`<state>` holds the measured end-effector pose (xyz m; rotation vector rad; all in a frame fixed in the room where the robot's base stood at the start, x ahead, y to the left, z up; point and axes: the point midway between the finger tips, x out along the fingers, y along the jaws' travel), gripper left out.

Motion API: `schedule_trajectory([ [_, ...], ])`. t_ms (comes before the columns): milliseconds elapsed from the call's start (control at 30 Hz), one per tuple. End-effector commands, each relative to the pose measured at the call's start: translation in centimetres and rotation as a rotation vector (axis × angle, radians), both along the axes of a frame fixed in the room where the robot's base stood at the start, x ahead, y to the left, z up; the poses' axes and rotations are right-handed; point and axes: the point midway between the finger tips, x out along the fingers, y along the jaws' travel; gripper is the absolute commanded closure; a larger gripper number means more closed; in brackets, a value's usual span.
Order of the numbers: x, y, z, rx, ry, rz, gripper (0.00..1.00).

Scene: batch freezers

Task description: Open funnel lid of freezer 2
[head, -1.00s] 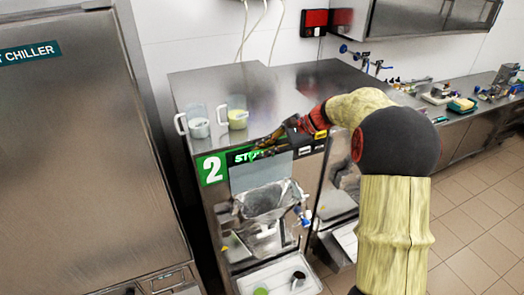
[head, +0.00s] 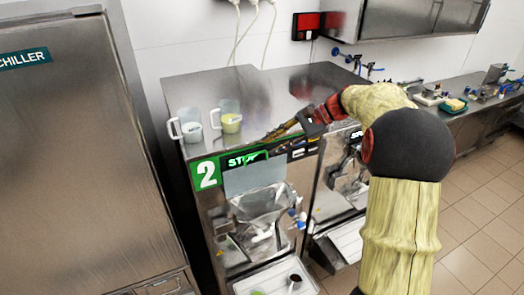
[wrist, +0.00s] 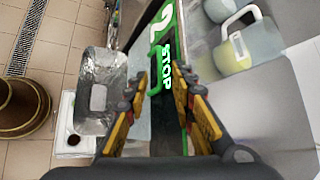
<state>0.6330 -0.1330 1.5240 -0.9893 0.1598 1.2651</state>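Freezer 2 (head: 205,200) is a steel cabinet with a green "2" label (head: 207,173) and a dark panel reading STOP (head: 240,160). My gripper (head: 268,138) is by the freezer's upper front edge, near the panel. In the wrist view, my gripper (wrist: 161,82) has its fingers apart, with the dark panel behind the gap and nothing visibly held. The funnel (wrist: 97,90) is left of the fingers there.
Two measuring jugs, one with white contents (head: 190,130) and one with yellow-green contents (head: 230,120), stand on the freezer top. A white tray (head: 270,283) with small cups lies below the funnel. A second machine (head: 345,180) stands to the right, and a chiller (head: 70,150) to the left.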

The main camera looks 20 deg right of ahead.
Motion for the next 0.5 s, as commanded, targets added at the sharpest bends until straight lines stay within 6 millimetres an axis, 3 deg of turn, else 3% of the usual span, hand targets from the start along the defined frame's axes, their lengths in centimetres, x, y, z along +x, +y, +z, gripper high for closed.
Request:
schedule_trajectory([
  [200, -1.1, -2.4, 1.9, -0.001, 0.000, -0.001, 0.75],
  [500, -1.5, -3.1, 2.6, 0.000, 0.001, 0.001, 0.75],
])
